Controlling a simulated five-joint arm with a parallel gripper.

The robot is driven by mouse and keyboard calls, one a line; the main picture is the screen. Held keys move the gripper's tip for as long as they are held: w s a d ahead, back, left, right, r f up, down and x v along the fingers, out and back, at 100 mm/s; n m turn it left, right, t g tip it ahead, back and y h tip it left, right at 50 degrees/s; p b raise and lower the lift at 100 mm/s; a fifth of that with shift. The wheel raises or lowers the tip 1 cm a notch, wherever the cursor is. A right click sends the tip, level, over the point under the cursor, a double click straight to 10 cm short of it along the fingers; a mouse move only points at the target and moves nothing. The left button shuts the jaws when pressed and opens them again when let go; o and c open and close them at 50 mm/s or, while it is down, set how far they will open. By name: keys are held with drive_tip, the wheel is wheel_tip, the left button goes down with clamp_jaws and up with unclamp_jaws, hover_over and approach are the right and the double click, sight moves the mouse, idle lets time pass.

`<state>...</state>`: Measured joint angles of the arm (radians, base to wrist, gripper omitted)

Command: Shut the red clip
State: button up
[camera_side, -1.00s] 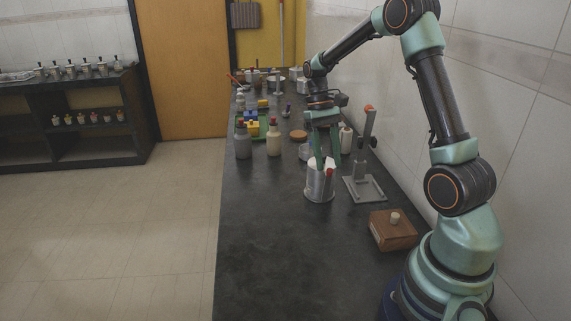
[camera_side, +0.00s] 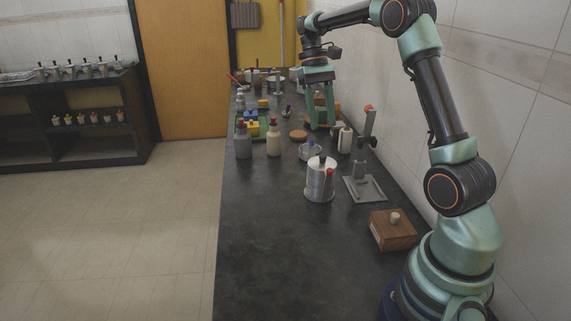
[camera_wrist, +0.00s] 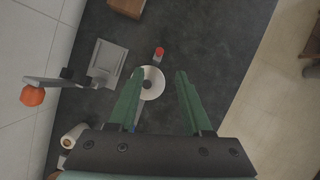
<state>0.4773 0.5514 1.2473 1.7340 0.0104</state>
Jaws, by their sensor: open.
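The steel canister (camera_side: 318,184) stands upright on the dark bench in the side view, with a dark knob (camera_side: 322,159) on top. The red clip (camera_side: 330,171) is at its upper rim, on the near right side. In the wrist view the canister's round pale top (camera_wrist: 151,84) lies below my fingers, and the red clip (camera_wrist: 159,51) sticks out beyond its rim. I cannot tell how far the clip is open. My gripper (camera_side: 321,126) is open and empty, above and behind the canister, apart from it; its fingers also show in the wrist view (camera_wrist: 159,73).
A grey stand (camera_side: 366,187) with an orange-red knob is close right of the canister. A wooden box (camera_side: 392,230) is nearer. The front left bench is clear.

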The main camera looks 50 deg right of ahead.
drive_tip(key=c, duration=0.5)
drive_tip(key=shift+s+a+n, duration=0.1)
drive_tip(key=shift+n, duration=0.3)
clamp_jaws()
drive_tip(key=s+a+f+n+t+h, duration=0.1)
drive_tip(key=s+a+n+t, duration=0.2)
drive_tip(key=n, duration=1.1)
drive_tip(key=s+a+f+n+t+h, duration=0.15)
drive_tip(key=s+a+n, duration=0.3)
drive_tip(key=n, duration=1.05)
hover_over(326, 186)
drive_tip(key=s+a, duration=0.2)
wheel_tip(326, 186, down, 9)
drive_tip(key=shift+a+r, duration=0.15)
